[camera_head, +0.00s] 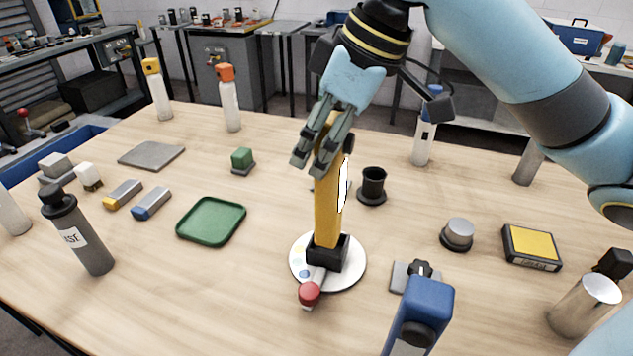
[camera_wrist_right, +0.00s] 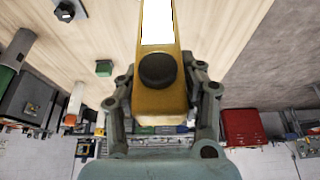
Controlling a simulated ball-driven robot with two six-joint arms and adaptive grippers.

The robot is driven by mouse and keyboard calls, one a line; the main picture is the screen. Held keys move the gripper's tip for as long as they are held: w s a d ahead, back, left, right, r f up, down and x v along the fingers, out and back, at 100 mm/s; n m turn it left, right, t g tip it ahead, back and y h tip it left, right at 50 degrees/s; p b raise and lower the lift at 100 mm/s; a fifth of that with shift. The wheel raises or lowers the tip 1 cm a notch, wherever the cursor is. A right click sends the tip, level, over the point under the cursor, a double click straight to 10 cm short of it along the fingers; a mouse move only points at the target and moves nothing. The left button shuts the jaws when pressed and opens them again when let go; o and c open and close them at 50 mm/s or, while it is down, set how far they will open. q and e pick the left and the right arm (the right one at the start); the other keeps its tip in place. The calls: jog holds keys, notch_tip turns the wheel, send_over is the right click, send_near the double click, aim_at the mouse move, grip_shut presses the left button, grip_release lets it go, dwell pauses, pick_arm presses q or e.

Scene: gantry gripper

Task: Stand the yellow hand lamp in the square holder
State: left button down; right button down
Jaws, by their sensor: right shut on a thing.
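The yellow hand lamp (camera_head: 327,215) stands upright with a lit white panel on its side. My right gripper (camera_head: 318,160) is shut on its upper part. In the right wrist view the lamp (camera_wrist_right: 160,103) sits between both fingers of the gripper (camera_wrist_right: 163,100), with a black knob and the white panel facing the camera. The lamp's lower end is at the black square holder (camera_head: 325,257) and seems to be inside its walls; how deep it sits is hidden. My left gripper is not in view.
The holder is on a white round plate (camera_head: 350,273), with a red-knobbed part (camera_head: 309,292) in front. A blue-topped object (camera_head: 418,312) stands at front right. A black cup (camera_head: 373,184) is behind the lamp, and a green tray (camera_head: 211,221) lies to the left.

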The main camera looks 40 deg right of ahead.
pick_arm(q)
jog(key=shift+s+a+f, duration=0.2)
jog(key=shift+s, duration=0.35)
pick_arm(e)
jog(key=f, duration=0.2)
jog(key=w+f, duration=0.1)
jog(key=f, duration=0.1)
jog(key=shift+d+f, duration=0.2)
jog(key=shift+f, duration=0.05)
jog(key=c, duration=0.8)
grip_release()
jog(key=shift+f, duration=0.1)
